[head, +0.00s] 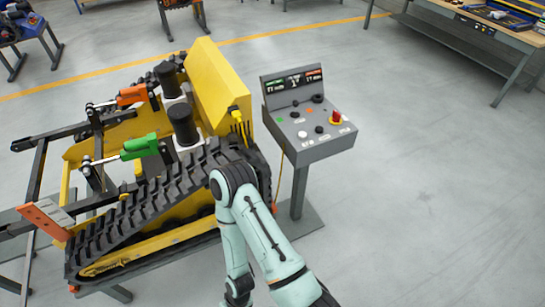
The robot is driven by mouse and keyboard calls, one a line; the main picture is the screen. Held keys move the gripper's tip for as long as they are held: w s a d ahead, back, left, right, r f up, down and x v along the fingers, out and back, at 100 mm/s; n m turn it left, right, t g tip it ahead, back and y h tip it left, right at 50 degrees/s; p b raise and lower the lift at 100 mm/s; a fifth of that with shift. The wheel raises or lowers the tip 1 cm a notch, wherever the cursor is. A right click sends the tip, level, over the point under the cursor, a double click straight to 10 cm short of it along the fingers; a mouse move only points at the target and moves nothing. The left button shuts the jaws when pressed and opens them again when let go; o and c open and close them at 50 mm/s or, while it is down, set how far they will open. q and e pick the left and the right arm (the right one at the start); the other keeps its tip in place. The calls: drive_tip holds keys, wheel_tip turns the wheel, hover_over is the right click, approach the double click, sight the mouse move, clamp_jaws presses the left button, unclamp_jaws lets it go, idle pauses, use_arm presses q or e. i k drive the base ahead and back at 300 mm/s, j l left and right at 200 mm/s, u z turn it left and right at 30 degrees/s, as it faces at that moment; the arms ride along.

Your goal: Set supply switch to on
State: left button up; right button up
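A grey control box (312,147) stands on a post to the right of a yellow tracked carrier. One of my arms rises from the bottom edge and bends back down. Neither gripper shows.
The yellow tracked carrier (215,85), with black tracks (150,205), fills the left on a low stand. A yellow plug (238,114) and cable are between carrier and box. A workbench (470,35) stands at the back right. The floor right of the box is clear.

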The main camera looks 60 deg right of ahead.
sight(336, 117)
drive_tip(key=z, duration=2.25)
drive_tip(key=i+l+u, duration=0.1)
drive_tip(key=u, duration=0.6)
drive_tip(key=i+l+u, duration=0.25)
drive_tip(key=l+u, duration=0.2)
drive_tip(key=l, duration=0.15)
drive_tip(key=l+u, duration=0.25)
drive_tip(key=i+l, duration=0.1)
drive_tip(key=l, duration=0.45)
drive_tip(key=i+l+u, duration=0.15)
drive_tip(key=l, duration=0.95)
drive_tip(key=i+l+u, duration=0.1)
drive_tip(key=l, duration=0.45)
drive_tip(key=i+l, duration=0.1)
drive_tip(key=i, duration=0.15)
